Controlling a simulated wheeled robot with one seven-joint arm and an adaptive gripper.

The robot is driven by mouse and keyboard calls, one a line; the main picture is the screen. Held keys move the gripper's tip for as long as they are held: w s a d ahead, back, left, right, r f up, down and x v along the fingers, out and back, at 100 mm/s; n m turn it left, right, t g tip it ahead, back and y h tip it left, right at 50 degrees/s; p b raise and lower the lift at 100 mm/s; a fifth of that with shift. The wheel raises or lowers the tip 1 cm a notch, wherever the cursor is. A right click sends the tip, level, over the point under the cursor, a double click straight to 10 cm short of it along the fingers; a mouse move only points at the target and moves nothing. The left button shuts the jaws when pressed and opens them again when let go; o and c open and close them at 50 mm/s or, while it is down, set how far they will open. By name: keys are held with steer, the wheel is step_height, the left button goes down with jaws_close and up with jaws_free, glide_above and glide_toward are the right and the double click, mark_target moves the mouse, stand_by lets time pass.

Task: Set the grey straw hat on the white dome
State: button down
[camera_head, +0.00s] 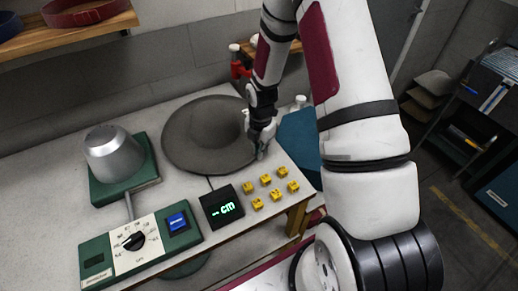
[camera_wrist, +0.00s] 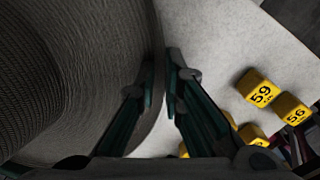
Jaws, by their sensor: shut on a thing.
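The grey straw hat (camera_head: 205,134) is at the back middle of the bench in the head view, brim spread wide. It fills the left of the wrist view (camera_wrist: 75,65). My gripper (camera_head: 259,150) is at the hat's right edge. In the wrist view its two fingers (camera_wrist: 160,88) stand on either side of the brim's edge, shut on it. I cannot tell whether the hat rests on the bench or hangs just above it. I see no clearly white dome; a silvery metal dome (camera_head: 113,152) stands on a green base at the left.
A dial panel (camera_head: 135,241) and a display reading "--cm" (camera_head: 222,207) stand in front. Several yellow numbered blocks (camera_head: 266,180) sit right of the display, near the bench edge. A teal item (camera_head: 300,138) is behind my arm. A shelf (camera_head: 75,42) with hats hangs upper left.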

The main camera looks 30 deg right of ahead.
steer(key=c, duration=1.6)
jaws_free()
steer(key=shift+c, duration=0.2)
step_height(320, 180, up, 22)
steer(key=s+a+m+t+h, duration=0.1)
steer(key=s+m, duration=0.2)
steer(key=m, duration=0.2)
steer(key=s+a+r+m+t, duration=0.2)
steer(key=s+a+r+m, duration=0.2)
steer(key=s+r+m, duration=0.5)
steer(key=s+a+r+m+t, duration=0.2)
steer(key=s+a+r+m, duration=0.1)
steer(key=s+r+m, duration=0.5)
steer(key=shift+s+a+r+m+y, duration=0.4)
steer(key=shift+s+m, duration=0.3)
steer(key=shift+s, duration=0.35)
